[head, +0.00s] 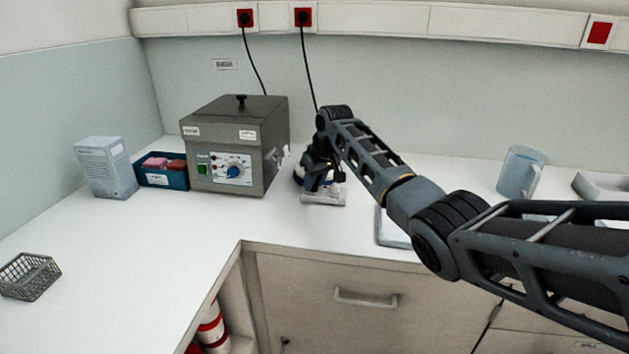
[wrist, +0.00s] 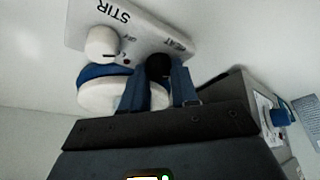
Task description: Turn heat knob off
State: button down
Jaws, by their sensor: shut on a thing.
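The stirrer's pale front panel (wrist: 128,28) shows upside down in the wrist view, with the words STIR and HEAT. The black heat knob (wrist: 158,66) is by the HEAT label. A white knob (wrist: 103,45) is on the STIR side. My gripper (wrist: 157,92) has its blue fingers on either side of the black knob and is shut on it. The knob's pointer is hidden, so its setting cannot be told. In the head view my gripper (head: 323,183) is over the small stirrer (head: 325,199) and hides most of it.
A grey water bath (head: 235,125) with a blue dial stands just left of my gripper. A blue box (head: 163,183) and a pale carton (head: 104,168) are further left, a wire basket (head: 30,277) at front left. A jug (head: 521,172) stands at the right.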

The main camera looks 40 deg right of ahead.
jog(key=c, duration=0.9)
grip_release()
jog(key=shift+o, duration=0.2)
jog(key=shift+r, duration=0.1)
jog(key=v, duration=0.7)
jog(key=shift+s+r+b, duration=0.2)
jog(key=shift+r+b, duration=0.05)
jog(key=shift+b, duration=0.1)
